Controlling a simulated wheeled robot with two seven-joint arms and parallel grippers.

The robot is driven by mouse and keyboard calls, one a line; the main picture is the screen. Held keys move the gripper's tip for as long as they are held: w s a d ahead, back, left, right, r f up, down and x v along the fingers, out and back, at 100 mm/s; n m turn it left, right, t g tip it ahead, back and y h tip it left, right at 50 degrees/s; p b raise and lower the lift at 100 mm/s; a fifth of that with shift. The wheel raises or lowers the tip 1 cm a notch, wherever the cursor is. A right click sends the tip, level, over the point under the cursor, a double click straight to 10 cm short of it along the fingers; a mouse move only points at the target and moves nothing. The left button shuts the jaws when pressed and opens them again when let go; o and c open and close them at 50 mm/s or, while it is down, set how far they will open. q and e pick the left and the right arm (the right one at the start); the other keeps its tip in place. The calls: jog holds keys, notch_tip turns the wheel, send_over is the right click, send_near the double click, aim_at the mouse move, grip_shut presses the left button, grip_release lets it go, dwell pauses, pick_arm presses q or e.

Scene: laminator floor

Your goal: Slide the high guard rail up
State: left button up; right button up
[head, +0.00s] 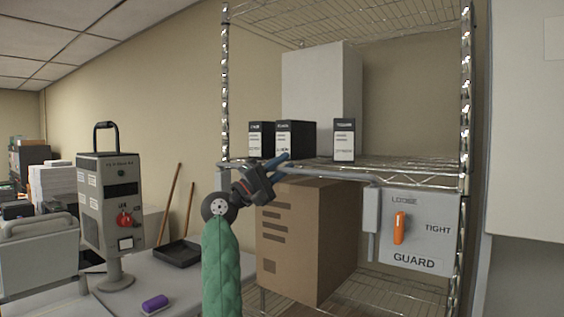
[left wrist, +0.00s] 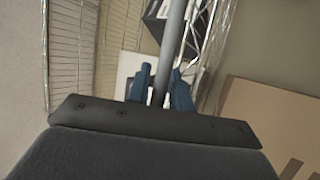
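The guard rail (head: 335,174) is a grey bar along the front of the wire shelf, low, at about the shelf's edge. Its right end bends down beside a grey panel (head: 434,235) marked GUARD. The orange knob (head: 399,228) there stands upright, toward LOOSE. My left gripper (head: 279,160) is at the left part of the rail. In the left wrist view the rail (left wrist: 174,35) runs between the blue fingers of my left gripper (left wrist: 162,84). The bar fills most of the gap; whether both fingers press on it is unclear. My right gripper is not in view.
Black binders (head: 296,139) and a tall white box (head: 320,95) stand on the shelf behind the rail. A big cardboard box (head: 330,240) sits below it. At left, a grey device (head: 110,205) and a black tray (head: 178,253) are on a table.

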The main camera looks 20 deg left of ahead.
pick_arm(q)
jog(key=shift+w, duration=0.1)
grip_shut()
